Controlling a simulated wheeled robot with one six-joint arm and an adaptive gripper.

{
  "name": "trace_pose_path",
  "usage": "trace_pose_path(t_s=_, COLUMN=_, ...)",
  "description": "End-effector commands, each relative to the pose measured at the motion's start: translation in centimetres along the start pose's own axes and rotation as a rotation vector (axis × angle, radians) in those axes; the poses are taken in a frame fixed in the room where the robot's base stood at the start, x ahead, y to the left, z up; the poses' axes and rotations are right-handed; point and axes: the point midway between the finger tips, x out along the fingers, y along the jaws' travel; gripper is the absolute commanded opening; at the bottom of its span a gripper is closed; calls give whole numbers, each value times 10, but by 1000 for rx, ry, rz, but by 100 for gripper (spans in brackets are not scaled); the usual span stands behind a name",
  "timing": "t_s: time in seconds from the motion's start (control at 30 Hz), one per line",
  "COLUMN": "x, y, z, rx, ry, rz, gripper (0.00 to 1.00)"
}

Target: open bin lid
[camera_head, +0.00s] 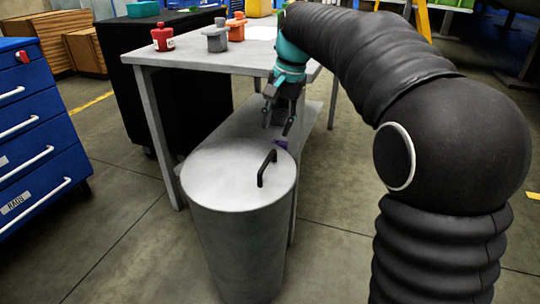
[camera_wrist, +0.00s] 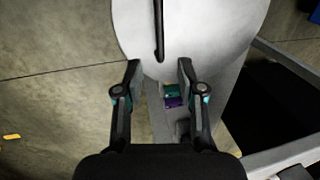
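The grey cylindrical bin (camera_head: 238,240) stands on the floor in front of the table. Its round light-grey lid (camera_head: 222,175) lies flat on top, closed, with a black arched handle (camera_head: 266,168) on its right part. In the wrist view the lid (camera_wrist: 205,35) is at the top, and the handle (camera_wrist: 159,28) appears as a dark bar ahead of my fingers. My gripper (camera_head: 278,125) is beyond the lid's back edge and above it, apart from the handle. In the wrist view my gripper (camera_wrist: 158,72) is open, with nothing between its fingertips.
A grey table (camera_head: 190,57) with a lower shelf (camera_head: 318,108) stands just behind the bin, carrying a red container (camera_head: 163,38) and other items. A blue drawer cabinet (camera_head: 40,120) is at left. Small green and purple items (camera_wrist: 173,96) lie below my gripper. Floor in front is clear.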

Motion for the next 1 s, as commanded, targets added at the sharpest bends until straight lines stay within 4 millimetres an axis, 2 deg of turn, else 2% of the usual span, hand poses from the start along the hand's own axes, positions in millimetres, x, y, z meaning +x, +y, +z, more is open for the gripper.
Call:
trace_pose_path(t_s=0.03, x=13, y=1, z=1, rx=-1, ry=-2, rz=1, gripper=39)
trace_pose_path(t_s=0.2, x=45, y=1, z=0, rx=0, ry=-1, rz=1, gripper=39)
trace_pose_path(t_s=0.5, x=86, y=0, z=0, rx=-1, ry=1, rz=0, gripper=39)
trace_pose_path(t_s=0.7, x=95, y=0, z=0, rx=-1, ry=0, rz=0, gripper=39)
trace_pose_path(t_s=0.97, x=95, y=0, z=0, rx=-1, ry=1, rz=0, gripper=39)
trace_pose_path(t_s=1.0, x=95, y=0, z=0, rx=-1, ry=1, rz=0, gripper=29)
